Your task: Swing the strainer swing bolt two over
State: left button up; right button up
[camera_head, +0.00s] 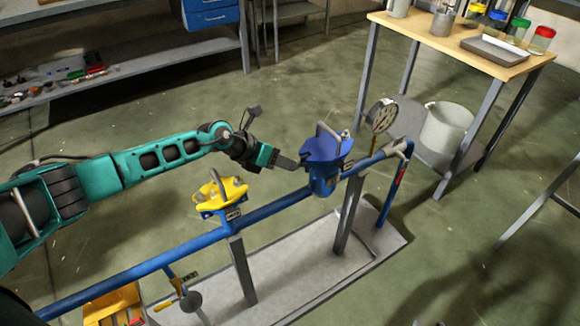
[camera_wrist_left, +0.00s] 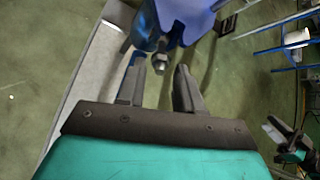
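A blue strainer body with a lobed blue-violet cover (camera_head: 322,150) sits on the blue pipe. A light-coloured handle or bolt stands up from its top. My left gripper (camera_head: 290,163) is at the left side of this strainer. In the left wrist view, its two fingers (camera_wrist_left: 159,82) are apart and empty. A metal swing bolt with a hex nut (camera_wrist_left: 160,60) lies just ahead of and between the fingertips, below the blue-violet cover (camera_wrist_left: 185,15). I cannot tell whether either finger touches it. A teal arm part with dark finger-like ends (camera_wrist_left: 285,138) shows at the right edge, possibly my right gripper.
A yellow strainer (camera_head: 220,194) stands on the same blue pipe (camera_head: 130,272), left of the blue one. A round gauge (camera_head: 381,115) and a white bucket (camera_head: 446,127) are beyond it. A wooden-topped table (camera_head: 440,45) holds jars and a tray. Open floor lies behind the pipe.

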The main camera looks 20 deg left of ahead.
pick_arm(q)
jog(key=shift+b+x, duration=0.3)
jog(key=shift+x, duration=1.25)
grip_shut()
